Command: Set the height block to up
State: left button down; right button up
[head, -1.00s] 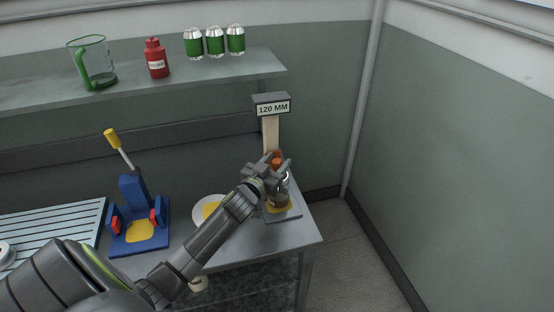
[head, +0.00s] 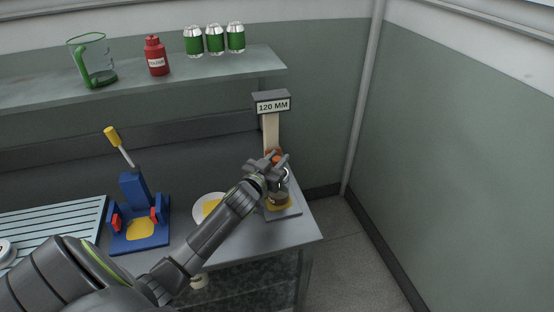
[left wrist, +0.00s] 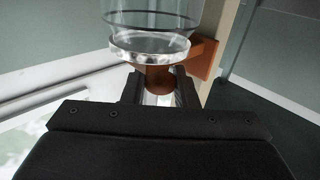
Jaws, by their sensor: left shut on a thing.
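The gauge stand's pale post (head: 271,128) carries a dark sign reading "120 MM" (head: 273,107). The orange height block (head: 273,154) is on this post, partly hidden by my left gripper (head: 275,165). In the left wrist view the orange block (left wrist: 205,58) sits against the post, and its rounded orange knob (left wrist: 158,78) lies between the fingers of my left gripper (left wrist: 158,92), which is shut on it. My right gripper is not in view.
A blue press with a yellow-tipped lever (head: 133,190) stands further left. A shelf (head: 130,93) above holds a glass jug, a red bottle and green cans. The bench ends just right of the stand.

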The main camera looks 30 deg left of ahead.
aim_at(277, 158)
pick_arm(q)
notch_tip(277, 158, up, 8)
jog(key=p, duration=0.6)
jog(key=shift+r+p, duration=0.25)
jog(key=shift+p, duration=0.05)
jog(key=shift+w, duration=0.1)
jog(key=shift+r, duration=0.1)
jog(key=c, duration=1.2)
grip_release()
jog(key=shift+s+f, duration=0.2)
